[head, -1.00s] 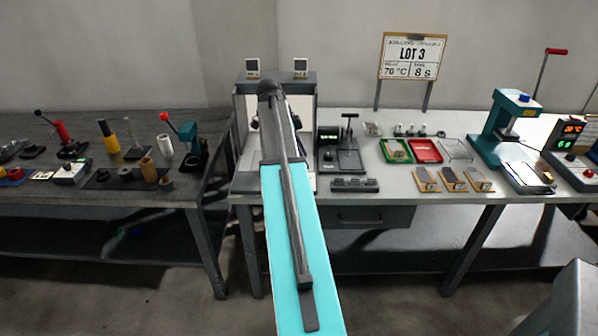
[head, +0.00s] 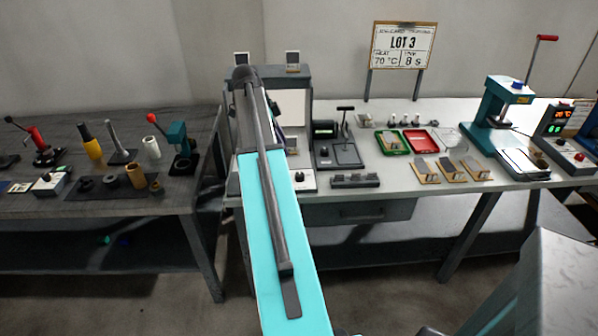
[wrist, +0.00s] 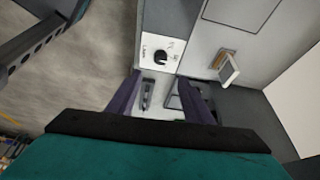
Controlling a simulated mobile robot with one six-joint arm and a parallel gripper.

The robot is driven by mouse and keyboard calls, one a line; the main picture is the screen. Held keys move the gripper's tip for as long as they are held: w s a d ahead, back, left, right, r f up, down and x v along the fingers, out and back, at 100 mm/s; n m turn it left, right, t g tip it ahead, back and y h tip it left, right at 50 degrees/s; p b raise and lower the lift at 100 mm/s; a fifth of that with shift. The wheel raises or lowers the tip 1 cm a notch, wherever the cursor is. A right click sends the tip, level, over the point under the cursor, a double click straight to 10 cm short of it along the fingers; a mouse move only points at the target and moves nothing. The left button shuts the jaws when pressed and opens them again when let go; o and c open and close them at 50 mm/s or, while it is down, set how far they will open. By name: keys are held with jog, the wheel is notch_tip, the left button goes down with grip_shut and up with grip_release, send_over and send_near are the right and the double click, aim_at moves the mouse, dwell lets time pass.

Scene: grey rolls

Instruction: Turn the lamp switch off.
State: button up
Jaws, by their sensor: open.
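The lamp switch looks to be a black rotary knob (wrist: 160,57) on a white panel with small lettering, in the wrist view. In the head view, a white box with a dark knob (head: 301,177) stands at the bench's front edge, just right of my arm. My gripper (wrist: 158,97) is open and empty, its two dark purple fingers spread apart. In the wrist view the knob shows just beyond the fingertips, between their lines; I see no contact. In the head view my arm hides most of the gripper, inside or in front of the grey, white-lined booth (head: 292,72).
A black press stand (head: 338,152) and a dark rack (head: 354,181) stand right of the knob box. Green (head: 392,143) and red (head: 420,142) trays lie farther right. A small card on a holder (wrist: 229,68) is near the panel. Another bench (head: 190,198) stands at left.

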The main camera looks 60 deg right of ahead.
aim_at(300, 175)
jog(key=shift+s+d+f, duration=0.1)
jog(key=shift+p+x, duration=1.4)
jog(key=shift+x, duration=5.45)
jog(key=shift+s, duration=0.1)
jog(key=c, duration=1.1)
